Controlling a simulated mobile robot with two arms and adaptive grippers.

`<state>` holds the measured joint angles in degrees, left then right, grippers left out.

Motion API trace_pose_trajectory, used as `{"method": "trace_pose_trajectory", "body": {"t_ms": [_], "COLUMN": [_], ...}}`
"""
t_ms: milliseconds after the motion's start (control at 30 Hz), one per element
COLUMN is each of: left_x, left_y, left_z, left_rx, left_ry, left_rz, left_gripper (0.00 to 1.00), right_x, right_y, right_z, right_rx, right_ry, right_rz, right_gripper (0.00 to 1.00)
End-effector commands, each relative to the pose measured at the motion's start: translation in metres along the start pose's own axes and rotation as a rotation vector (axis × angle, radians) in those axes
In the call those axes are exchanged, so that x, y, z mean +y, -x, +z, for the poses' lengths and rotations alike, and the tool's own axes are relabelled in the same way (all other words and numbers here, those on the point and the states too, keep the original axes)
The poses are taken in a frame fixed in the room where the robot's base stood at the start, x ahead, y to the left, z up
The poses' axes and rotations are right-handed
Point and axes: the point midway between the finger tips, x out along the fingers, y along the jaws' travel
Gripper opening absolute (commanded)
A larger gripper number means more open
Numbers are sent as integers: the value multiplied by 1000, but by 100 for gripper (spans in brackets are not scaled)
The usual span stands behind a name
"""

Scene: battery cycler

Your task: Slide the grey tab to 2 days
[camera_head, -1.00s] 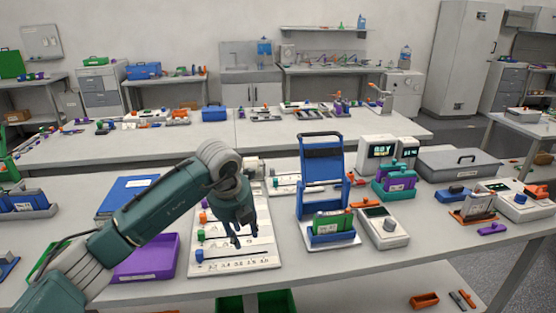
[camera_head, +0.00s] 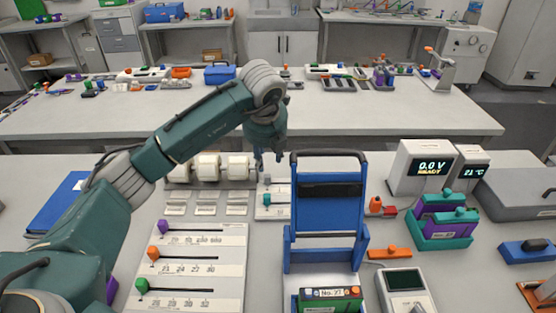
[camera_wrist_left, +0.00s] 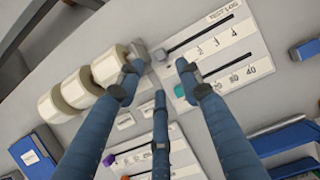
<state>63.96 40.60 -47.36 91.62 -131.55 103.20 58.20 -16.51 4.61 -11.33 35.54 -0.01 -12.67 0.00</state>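The numbers 2, 3 and 4 show beside that slot; the tab is left of the 2. It also shows small in the head view (camera_head: 267,179). A teal tab (camera_wrist_left: 179,90) sits in the lower slot. My left gripper (camera_wrist_left: 158,74) is open, its blue fingers spread over the left end of the board and around the grey tab's near side. Contact cannot be told. My right gripper is out of view.
White rolls (camera_head: 208,168) stand just left of the slider board. A larger board (camera_head: 195,265) with purple, orange and green tabs lies in front. A blue folding press (camera_head: 327,215) stands close on the right. A cycler display (camera_head: 425,168) is farther right.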

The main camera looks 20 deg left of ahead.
Motion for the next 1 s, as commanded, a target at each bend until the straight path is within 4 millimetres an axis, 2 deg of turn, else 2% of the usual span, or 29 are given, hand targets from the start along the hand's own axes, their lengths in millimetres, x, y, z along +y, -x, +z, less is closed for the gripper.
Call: {"method": "trace_pose_trajectory", "body": {"t_ms": [100, 267, 500, 633, 800, 1000], "left_x": [0, 1, 0, 0, 0, 0], "left_y": [-7, -32, -77, -95, -106, -108], "left_z": [0, -1, -1, -1, -1, -1], "left_rx": [3, 6, 5, 3, 2, 1], "left_ry": [0, 0, 0, 0, 0, -1], "left_rz": [1, 3, 2, 1, 1, 0], "left_gripper": [36, 36, 36, 36, 36, 36], "right_x": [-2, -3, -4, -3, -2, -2], "right_y": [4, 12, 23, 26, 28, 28], "right_z": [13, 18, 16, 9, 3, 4], "right_rx": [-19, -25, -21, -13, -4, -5], "right_ry": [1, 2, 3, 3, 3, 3], "right_rz": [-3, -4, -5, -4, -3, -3], "right_gripper": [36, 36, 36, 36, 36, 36]}}
